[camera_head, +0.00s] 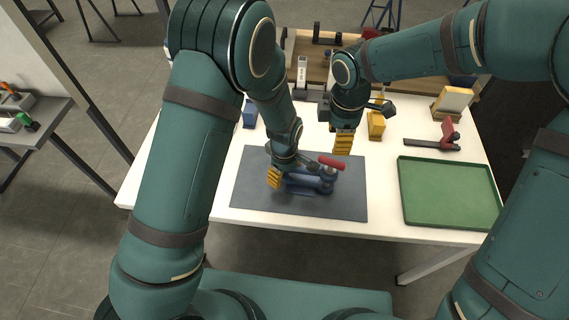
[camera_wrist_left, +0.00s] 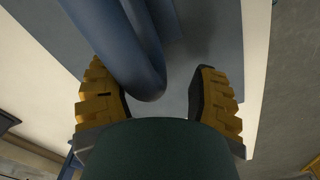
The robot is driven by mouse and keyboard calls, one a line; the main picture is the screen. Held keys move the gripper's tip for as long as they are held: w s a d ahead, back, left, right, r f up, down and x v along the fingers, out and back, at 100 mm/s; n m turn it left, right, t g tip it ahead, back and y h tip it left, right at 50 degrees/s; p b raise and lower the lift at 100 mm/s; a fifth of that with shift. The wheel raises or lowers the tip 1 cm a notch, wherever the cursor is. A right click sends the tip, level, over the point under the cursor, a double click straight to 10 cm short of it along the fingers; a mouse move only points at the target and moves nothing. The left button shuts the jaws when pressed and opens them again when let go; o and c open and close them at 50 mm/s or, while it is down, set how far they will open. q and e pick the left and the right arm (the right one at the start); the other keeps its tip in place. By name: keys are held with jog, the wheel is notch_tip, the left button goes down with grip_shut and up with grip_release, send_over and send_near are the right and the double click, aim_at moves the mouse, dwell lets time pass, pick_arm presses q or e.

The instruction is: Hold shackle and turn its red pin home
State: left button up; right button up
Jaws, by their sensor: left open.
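The blue shackle (camera_head: 318,181) lies on a dark grey mat (camera_head: 345,204) in the head view. Its red pin (camera_head: 332,163) shows at its right end; how far it is turned in I cannot tell. My left gripper (camera_head: 274,178) is at the left end of the shackle, partly hiding it. In the left wrist view (camera_wrist_left: 160,100) the left gripper's yellow fingers are apart, and the shackle's rounded blue end (camera_wrist_left: 147,75) reaches between them, nearer the left finger. My right gripper (camera_head: 343,144) hangs above the mat's back edge, behind the pin and apart from it; its finger gap is hidden.
A green tray (camera_head: 405,205) sits at the table's right. Behind it are a red and black clamp (camera_head: 445,138) and a yellow-cream block (camera_head: 453,103). A yellow object (camera_head: 376,125) stands right of my right gripper. The white table (camera_head: 385,180) is bare between mat and tray.

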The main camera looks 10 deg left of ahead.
aim_at(335, 162)
pick_arm(q)
jog(key=shift+f, duration=0.6)
jog(key=shift+s, duration=0.1)
grip_shut()
pick_arm(e)
jog(key=shift+o, duration=0.5)
pick_arm(q)
jog(key=shift+r, duration=0.1)
pick_arm(e)
jog(key=d+r+m+g+y, duration=0.1)
jog(key=d+m+y, duration=0.4)
jog(key=d, duration=0.1)
jog(key=x, duration=1.1)
jog(key=shift+w+a+f, duration=0.3)
jog(key=shift+a, duration=0.05)
jog(key=shift+o, duration=0.3)
